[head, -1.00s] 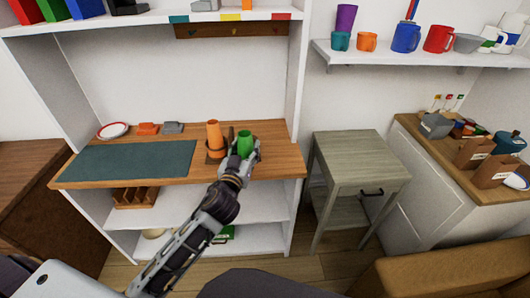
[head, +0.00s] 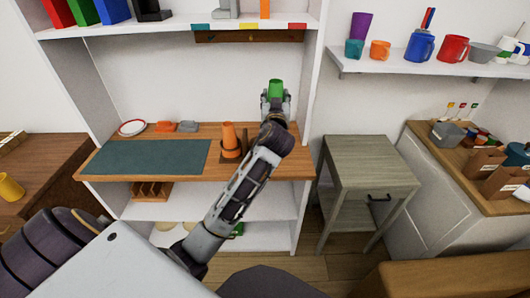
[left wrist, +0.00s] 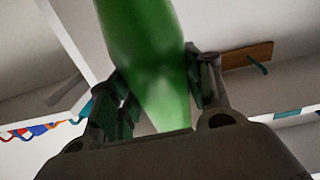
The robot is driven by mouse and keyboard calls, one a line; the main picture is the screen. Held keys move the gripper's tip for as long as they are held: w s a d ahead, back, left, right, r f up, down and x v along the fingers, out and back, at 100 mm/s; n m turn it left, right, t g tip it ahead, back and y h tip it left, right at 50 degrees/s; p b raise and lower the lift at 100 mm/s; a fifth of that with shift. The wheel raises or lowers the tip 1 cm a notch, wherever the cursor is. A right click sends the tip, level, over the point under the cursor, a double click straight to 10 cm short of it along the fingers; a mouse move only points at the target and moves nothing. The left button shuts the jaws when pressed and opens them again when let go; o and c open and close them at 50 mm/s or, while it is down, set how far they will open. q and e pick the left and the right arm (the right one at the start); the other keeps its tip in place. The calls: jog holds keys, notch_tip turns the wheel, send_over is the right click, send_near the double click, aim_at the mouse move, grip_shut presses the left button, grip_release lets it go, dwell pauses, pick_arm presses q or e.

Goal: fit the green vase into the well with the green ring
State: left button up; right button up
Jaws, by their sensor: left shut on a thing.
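My left gripper (head: 275,98) is shut on the green vase (head: 276,88) and holds it up above the right end of the wooden desk top. In the left wrist view the green vase (left wrist: 150,60) stands between the two fingers (left wrist: 160,90), close and blurred. An orange vase (head: 229,136) stands in a brown holder (head: 231,153) on the desk, left of and below the gripper. A well with a green ring cannot be made out; my arm covers part of the desk beside the holder. My right gripper is not in view.
The wooden desk (head: 220,171) carries a dark green mat (head: 145,161), a red-rimmed plate (head: 132,127) and small orange and grey things. A shelf (head: 185,27) hangs above, with a white side panel (head: 309,120) close right of the gripper. A grey side table (head: 370,155) stands to the right.

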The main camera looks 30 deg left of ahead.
aim_at(245, 145)
pick_arm(q)
jog(key=a+f+n+g+y, duration=0.5)
jog(key=a+f+y, duration=0.1)
jog(key=f, duration=0.1)
jog(key=shift+a+f, duration=0.25)
jog(key=shift+f, duration=0.15)
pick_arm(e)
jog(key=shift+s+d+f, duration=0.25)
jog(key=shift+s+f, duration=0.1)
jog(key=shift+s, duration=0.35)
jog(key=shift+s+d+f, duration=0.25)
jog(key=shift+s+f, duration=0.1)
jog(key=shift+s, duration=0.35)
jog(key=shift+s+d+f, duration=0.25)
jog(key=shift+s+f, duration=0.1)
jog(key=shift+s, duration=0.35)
pick_arm(q)
notch_tip(245, 145, down, 6)
jog(key=shift+f, duration=0.2)
jog(key=shift+f, duration=1.75)
jog(key=shift+f, duration=0.1)
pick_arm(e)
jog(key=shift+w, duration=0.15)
